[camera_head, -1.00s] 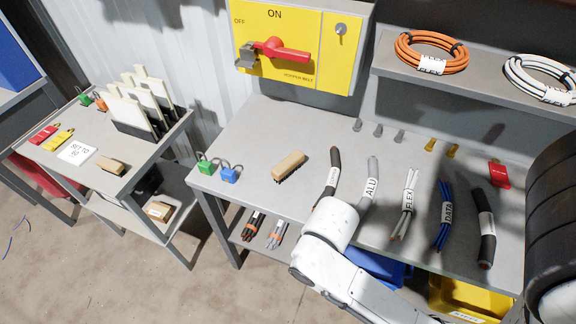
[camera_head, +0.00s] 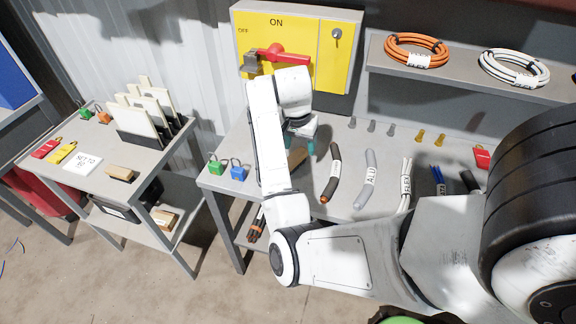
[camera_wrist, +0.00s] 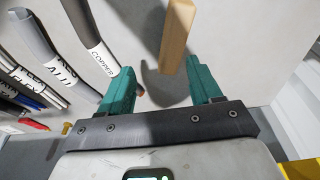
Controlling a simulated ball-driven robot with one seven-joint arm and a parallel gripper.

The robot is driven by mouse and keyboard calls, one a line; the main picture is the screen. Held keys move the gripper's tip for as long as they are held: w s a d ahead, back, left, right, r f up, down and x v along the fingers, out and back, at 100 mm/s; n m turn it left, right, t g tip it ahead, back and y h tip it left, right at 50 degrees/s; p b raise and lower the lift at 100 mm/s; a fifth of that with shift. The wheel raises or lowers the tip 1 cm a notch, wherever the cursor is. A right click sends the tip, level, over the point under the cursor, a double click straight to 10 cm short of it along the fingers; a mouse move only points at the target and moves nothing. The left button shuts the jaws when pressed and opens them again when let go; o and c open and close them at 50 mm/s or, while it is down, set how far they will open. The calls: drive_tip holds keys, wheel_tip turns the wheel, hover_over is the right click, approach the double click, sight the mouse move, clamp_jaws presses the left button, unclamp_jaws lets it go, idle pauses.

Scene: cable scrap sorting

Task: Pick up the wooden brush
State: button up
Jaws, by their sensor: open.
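The wooden brush (camera_head: 296,158) lies on the grey workbench, left of the cables, partly hidden by my arm and gripper in the head view. In the wrist view the pale wooden block of the brush (camera_wrist: 177,36) shows at top centre, ahead of the fingertips and nearer the right finger. My gripper (camera_wrist: 160,72) is open and empty, with its teal fingers apart. In the head view my gripper (camera_head: 300,145) hangs above the bench at the brush. I cannot tell the exact height gap.
A copper-labelled cable (camera_head: 331,175) and an ALU cable (camera_head: 367,180) lie right of the brush. Green (camera_head: 216,166) and blue (camera_head: 238,171) padlocks stand at the bench's left edge. A yellow switch box (camera_head: 285,45) is behind my arm. A wooden block (camera_head: 121,172) lies on the side table.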

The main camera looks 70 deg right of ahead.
drive_tip(key=shift+w+d+r+m+y, duration=0.4)
drive_tip(key=shift+r+m, duration=0.15)
drive_tip(key=shift+m, duration=0.25)
drive_tip(key=shift+w+r+m+y, duration=0.45)
drive_tip(key=shift+m+y, duration=0.25)
drive_tip(key=shift+m, duration=0.3)
wheel_tip(320, 180, down, 11)
drive_tip(key=shift+w+d+r+p, duration=0.1)
drive_tip(key=shift+r+p, duration=0.05)
drive_tip(key=shift+p, duration=0.6)
clamp_jaws()
drive_tip(key=shift+r, duration=0.1)
drive_tip(key=shift+r, duration=0.1)
